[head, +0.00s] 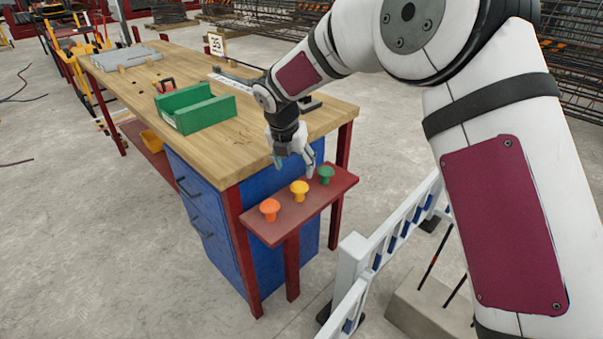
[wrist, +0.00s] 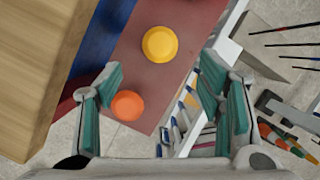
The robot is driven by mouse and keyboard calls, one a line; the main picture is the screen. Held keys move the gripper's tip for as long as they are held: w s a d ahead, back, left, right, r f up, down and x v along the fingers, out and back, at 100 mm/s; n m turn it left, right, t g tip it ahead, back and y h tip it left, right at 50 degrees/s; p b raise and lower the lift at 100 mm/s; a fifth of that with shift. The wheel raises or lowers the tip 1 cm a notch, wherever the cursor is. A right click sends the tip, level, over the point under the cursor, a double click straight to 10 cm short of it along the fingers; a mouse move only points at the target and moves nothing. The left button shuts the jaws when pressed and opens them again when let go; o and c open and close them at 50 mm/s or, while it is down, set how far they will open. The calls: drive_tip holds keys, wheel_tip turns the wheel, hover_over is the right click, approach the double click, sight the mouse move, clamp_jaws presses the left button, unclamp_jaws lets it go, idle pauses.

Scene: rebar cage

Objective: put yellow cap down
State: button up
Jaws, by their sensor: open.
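The yellow cap (head: 299,190) is mushroom-shaped and stands upright on the red side shelf (head: 253,224), between an orange cap (head: 270,209) and a green cap (head: 325,174). My gripper (head: 295,163) is open and empty, its fingers pointing down above the shelf near the bench edge. In the wrist view, the yellow cap (wrist: 160,44) lies just beyond the open fingertips (wrist: 160,78), and nothing is between the pads. The orange cap (wrist: 127,105) shows near the left finger, below it. The green cap is out of the wrist view.
The wooden bench (head: 240,135) carries a green bin (head: 195,108) and a number sign (head: 216,44). A blue drawer cabinet (head: 200,215) is under it. A white barrier (head: 385,240) and a concrete block (head: 425,310) stand right of the shelf.

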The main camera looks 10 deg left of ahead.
drive_tip(key=shift+s+r, duration=0.1)
drive_tip(key=shift+r, duration=0.1)
drive_tip(key=s+d+r+m+h, duration=0.1)
drive_tip(key=s+d+r+m, duration=1)
drive_tip(key=d+r, duration=0.4)
drive_tip(key=s+d+r+m+g, duration=0.2)
drive_tip(key=s+d+r+m, duration=0.1)
drive_tip(key=s+d+m, duration=1)
drive_tip(key=s+f+m+y, duration=0.1)
drive_tip(key=s+m, duration=0.4)
drive_tip(key=s, duration=0.5)
drive_tip(key=s+d+f+m+y, duration=0.1)
drive_tip(key=s+f+m, duration=0.2)
drive_tip(key=s, duration=0.8)
drive_tip(key=shift+s+m, duration=0.25)
drive_tip(key=shift+m, duration=0.95)
drive_tip(key=shift+r, duration=0.1)
wheel_tip(320, 180, up, 17)
drive_tip(key=t+p, duration=0.2)
drive_tip(key=p, duration=1.3)
drive_tip(key=shift+r+t+p, duration=0.2)
drive_tip(key=shift+t+p, duration=0.1)
drive_tip(key=shift+p, duration=0.1)
